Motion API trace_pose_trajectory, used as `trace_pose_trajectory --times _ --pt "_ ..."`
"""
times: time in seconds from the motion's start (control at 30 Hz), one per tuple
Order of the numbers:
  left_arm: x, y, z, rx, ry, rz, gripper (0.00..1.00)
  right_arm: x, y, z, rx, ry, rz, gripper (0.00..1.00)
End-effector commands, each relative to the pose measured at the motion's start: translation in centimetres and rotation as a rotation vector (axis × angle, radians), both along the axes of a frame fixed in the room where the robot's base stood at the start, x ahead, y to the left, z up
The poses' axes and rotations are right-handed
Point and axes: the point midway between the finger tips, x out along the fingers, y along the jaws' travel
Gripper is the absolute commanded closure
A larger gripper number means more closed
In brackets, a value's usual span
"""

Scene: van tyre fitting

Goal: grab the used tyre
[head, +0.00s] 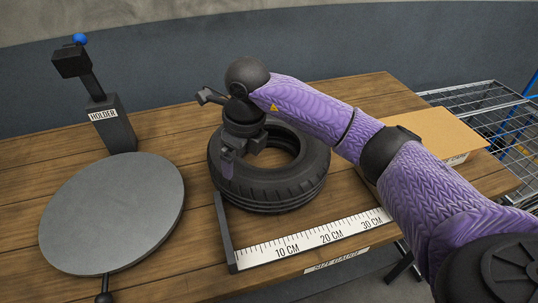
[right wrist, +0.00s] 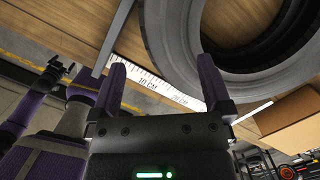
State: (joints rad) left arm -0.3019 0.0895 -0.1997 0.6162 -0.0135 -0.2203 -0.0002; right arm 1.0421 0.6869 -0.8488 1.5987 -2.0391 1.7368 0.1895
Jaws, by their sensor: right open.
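The used tyre (head: 270,175) is a black tyre lying flat on the wooden table, beside a white size gauge (head: 305,240) marked in centimetres. My right gripper (head: 228,165) is over the tyre's near left side, pointing down. In the right wrist view the two fingers (right wrist: 161,72) stand apart with nothing between them. The tyre's sidewall and open centre show beyond the fingers in that view (right wrist: 215,45). Whether a finger touches the tyre I cannot tell.
A round grey plate (head: 112,213) lies at the left, in front of a black post labelled HOLDER (head: 112,125) with a blue knob. A cardboard box (head: 425,135) sits right of the tyre, partly behind my arm. A wire rack (head: 490,105) stands beyond the table's right edge.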

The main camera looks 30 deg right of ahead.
Motion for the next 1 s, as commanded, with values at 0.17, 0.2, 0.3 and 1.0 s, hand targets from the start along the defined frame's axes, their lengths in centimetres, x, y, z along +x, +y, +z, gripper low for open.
trace_pose_trajectory --times 0.17,0.2,0.3,1.0 --pt "0.1 0.4 -0.7 0.006 -0.001 -0.002 0.0 0.3 0.0 -3.1 -0.012 0.008 -0.003 0.0" --pt "0.1 0.5 -0.9 0.007 -0.001 -0.002 0.0 0.4 0.1 -4.0 -0.011 0.009 -0.003 0.0" --pt "0.0 0.6 -1.3 0.008 -0.001 -0.002 0.0 0.9 0.2 -6.4 -0.01 0.008 -0.002 0.0" --pt "0.0 0.3 -1.9 0.004 0.001 -0.003 0.0 1.6 0.4 -9.5 -0.007 0.003 0.001 0.57"
